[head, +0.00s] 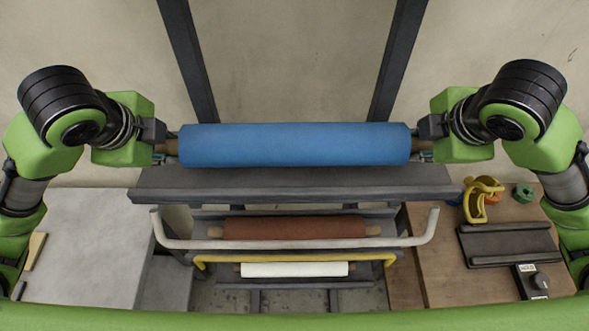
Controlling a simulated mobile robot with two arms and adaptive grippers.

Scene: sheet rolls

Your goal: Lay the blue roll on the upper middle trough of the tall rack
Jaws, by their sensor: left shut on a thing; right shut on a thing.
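The blue roll (295,144) lies level across the middle of the head view, with a short core end showing on each side. My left gripper (166,146) is shut on its left core end, and my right gripper (424,144) is shut on its right core end. The tall rack has two dark uprights (188,55) behind the roll and a wide dark grey trough (290,184) just below the roll in the picture. I cannot tell whether the roll touches this trough. The inside of the trough is partly hidden by the roll.
Lower down are a brown roll (295,228) behind a white bar (290,244) and a white roll (294,269) near a yellow bar (205,260). A pale table (80,240) stands left. A wooden table (435,265) at right holds a yellow tool (477,200) and a dark tray (508,243).

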